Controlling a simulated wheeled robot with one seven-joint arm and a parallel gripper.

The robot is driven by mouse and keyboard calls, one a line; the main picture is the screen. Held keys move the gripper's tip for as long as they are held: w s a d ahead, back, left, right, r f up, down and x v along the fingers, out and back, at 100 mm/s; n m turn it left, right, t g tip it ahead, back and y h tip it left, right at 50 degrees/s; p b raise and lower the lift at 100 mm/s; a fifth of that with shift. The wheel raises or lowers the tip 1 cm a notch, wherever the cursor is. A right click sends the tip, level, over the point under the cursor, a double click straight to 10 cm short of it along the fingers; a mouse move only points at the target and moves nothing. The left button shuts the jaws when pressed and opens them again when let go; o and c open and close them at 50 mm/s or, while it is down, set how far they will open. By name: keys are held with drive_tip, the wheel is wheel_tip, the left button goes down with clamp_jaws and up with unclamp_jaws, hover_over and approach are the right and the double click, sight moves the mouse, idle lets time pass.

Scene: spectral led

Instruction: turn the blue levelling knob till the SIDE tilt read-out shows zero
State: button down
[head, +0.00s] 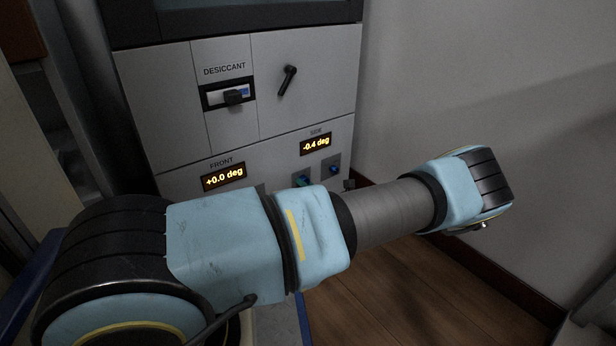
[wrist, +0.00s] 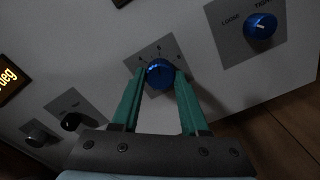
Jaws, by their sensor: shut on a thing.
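The blue levelling knob (wrist: 160,74) sits on a grey plate in the wrist view, between the tips of my gripper's teal fingers. My gripper (wrist: 160,80) is shut on this knob. In the head view my arm hides most of the gripper; a bit of teal shows at the panel (head: 303,181). The SIDE tilt read-out (head: 316,144) shows -0.4 deg. The FRONT read-out (head: 223,177) shows +0.0 deg.
A second blue knob (wrist: 260,27), marked LOOSE and TIGHT, is up and right of my fingers. Two dark knobs (wrist: 70,121) (wrist: 36,138) lie at lower left. Above are the DESICCANT drawer (head: 233,97) and a black handle (head: 287,80).

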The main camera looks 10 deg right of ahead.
drive_tip(key=shift+m+p, duration=0.95)
drive_tip(key=shift+m, duration=0.25)
drive_tip(key=shift+c, duration=2.1)
unclamp_jaws()
drive_tip(key=p+v, duration=0.4)
drive_tip(key=v, duration=0.6)
drive_tip(key=shift+s+d, duration=0.2)
drive_tip(key=shift+s, duration=0.15)
